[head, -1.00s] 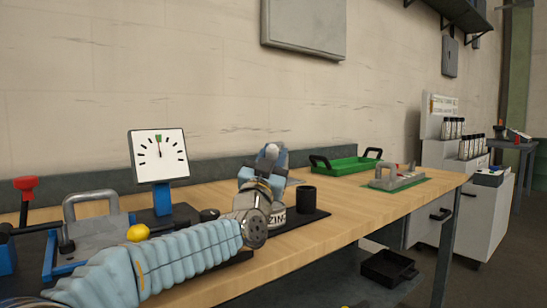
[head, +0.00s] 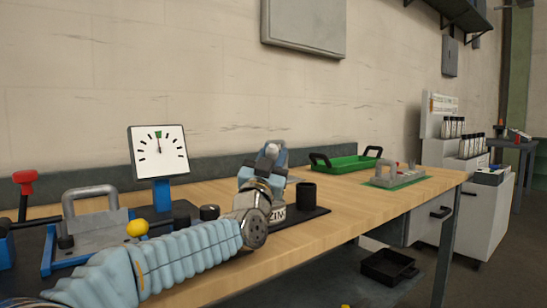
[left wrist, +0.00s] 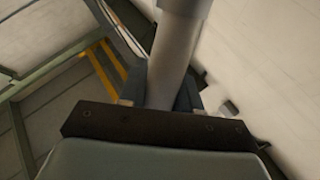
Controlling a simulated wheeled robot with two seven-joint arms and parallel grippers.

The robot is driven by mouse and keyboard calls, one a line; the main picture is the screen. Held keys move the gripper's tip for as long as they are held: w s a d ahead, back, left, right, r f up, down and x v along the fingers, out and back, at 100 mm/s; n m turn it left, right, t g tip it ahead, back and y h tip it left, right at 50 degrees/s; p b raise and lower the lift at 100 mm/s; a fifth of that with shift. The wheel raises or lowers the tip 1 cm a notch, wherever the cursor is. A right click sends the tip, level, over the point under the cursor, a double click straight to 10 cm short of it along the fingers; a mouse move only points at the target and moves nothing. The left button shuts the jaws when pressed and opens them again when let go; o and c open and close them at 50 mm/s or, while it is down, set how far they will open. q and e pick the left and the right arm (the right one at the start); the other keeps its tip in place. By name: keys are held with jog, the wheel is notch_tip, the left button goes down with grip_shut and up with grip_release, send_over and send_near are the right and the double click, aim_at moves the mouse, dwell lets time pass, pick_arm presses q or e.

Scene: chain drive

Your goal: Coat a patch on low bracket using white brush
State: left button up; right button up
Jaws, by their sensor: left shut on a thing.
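My left gripper (head: 268,162) is above the bench, past the end of my blue-sleeved arm. In the left wrist view its jaws (left wrist: 168,92) are closed around a smooth light grey rod. This rod (left wrist: 178,50) runs up out of the picture, and I cannot tell whether it is the white brush's handle. In the head view a pale rounded end (head: 271,151) shows at the gripper. No bristles are clear. A grey bracket-like fixture (head: 398,177) stands on a green mat at the bench's right end, apart from the gripper. I cannot tell whether it is the low bracket. My right gripper is out of view.
A black cup (head: 306,193) and a container lettered "ZIN" (head: 278,213), partly hidden by my arm, stand on a dark mat. A green tray (head: 345,164) lies behind. A dial gauge (head: 158,150) and a grey handled fixture (head: 95,228) stand left. Bare wood lies right of the cup.

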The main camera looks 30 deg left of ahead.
pick_arm(q)
jog(key=shift+f+b, duration=0.2)
jog(key=shift+b, duration=0.15)
dwell(1.2)
jog(key=shift+r+p, duration=2.4)
jog(key=shift+r, duration=1.2)
